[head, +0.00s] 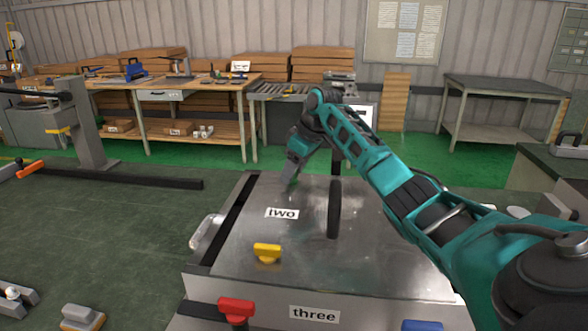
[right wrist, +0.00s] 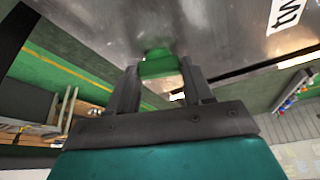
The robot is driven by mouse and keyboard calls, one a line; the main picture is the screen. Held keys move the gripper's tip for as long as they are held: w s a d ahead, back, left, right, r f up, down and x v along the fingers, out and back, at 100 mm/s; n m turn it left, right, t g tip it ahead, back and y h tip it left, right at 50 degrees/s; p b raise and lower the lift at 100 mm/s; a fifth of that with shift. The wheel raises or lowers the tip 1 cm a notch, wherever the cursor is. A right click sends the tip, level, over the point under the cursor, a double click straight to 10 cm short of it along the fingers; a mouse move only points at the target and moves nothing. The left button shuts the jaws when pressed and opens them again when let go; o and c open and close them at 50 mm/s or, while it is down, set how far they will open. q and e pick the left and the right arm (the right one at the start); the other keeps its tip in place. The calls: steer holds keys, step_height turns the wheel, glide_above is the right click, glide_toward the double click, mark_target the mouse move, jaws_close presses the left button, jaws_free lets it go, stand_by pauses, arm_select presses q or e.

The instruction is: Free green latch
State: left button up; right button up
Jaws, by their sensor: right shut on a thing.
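The green latch (right wrist: 158,64) shows in the right wrist view between the fingers of my right gripper (right wrist: 160,82), at the edge of a shiny metal panel (right wrist: 110,35). My right gripper is shut on it. In the head view my right gripper (head: 289,183) reaches down to the far edge of the metal box top (head: 390,245), and the green latch cannot be made out there. My left gripper is not in view.
A yellow latch (head: 267,252), a red latch (head: 236,309) and a blue latch (head: 422,325) sit on the near part of the box. A black upright handle (head: 335,208) stands on the top beside my right arm. The labels read "two" (head: 282,213) and "three" (head: 315,313).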

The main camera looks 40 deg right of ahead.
steer(key=m+h, duration=0.1)
steer(key=m, duration=0.2)
steer(key=shift+a+m, duration=0.1)
steer(key=shift+m, duration=0.3)
steer(key=m+h, duration=0.1)
steer(key=m, duration=0.2)
steer(key=shift+a+m+h, duration=0.15)
steer(key=shift+m+h, duration=0.15)
steer(key=shift+h, duration=0.1)
steer(key=m+h, duration=0.1)
steer(key=m, duration=0.2)
steer(key=m+g+h, duration=0.1)
steer(key=m, duration=0.2)
steer(key=shift+w+a+m, duration=0.1)
steer(key=shift+w+m, duration=0.05)
steer(key=shift+m, duration=0.15)
steer(key=o, duration=1.1)
steer(key=shift+c, duration=0.2)
